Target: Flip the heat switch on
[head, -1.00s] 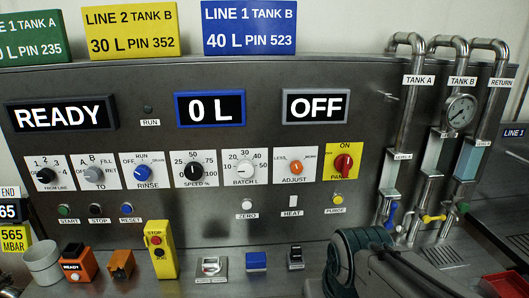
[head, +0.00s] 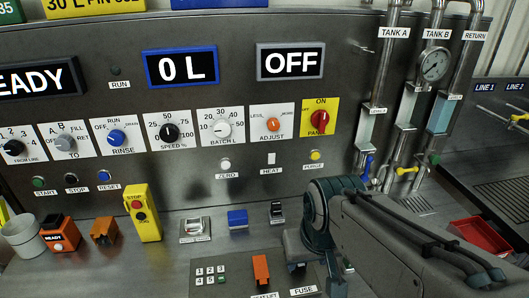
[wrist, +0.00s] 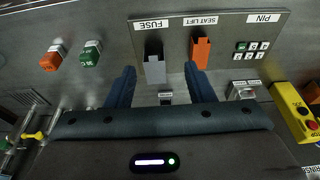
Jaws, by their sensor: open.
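The heat switch (head: 271,158) is a small pale rocker on the steel panel, just above its HEAT label, in the head view. A grey-framed display (head: 289,62) above it reads OFF. My gripper (wrist: 158,72) is open and empty, its two blue fingers apart in the wrist view. It points down toward the console deck, in front of and below the heat switch, not touching it. The switch cannot be made out in the wrist view. My arm covers part of the deck at the lower right of the head view.
A grey fuse switch (wrist: 154,65) and an orange seat lift switch (wrist: 200,50) stand beyond my fingers. The zero button (head: 225,164) and yellow purge button (head: 316,155) flank the heat switch. A blue block (head: 238,218) and a yellow stop box (head: 142,212) stand on the deck.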

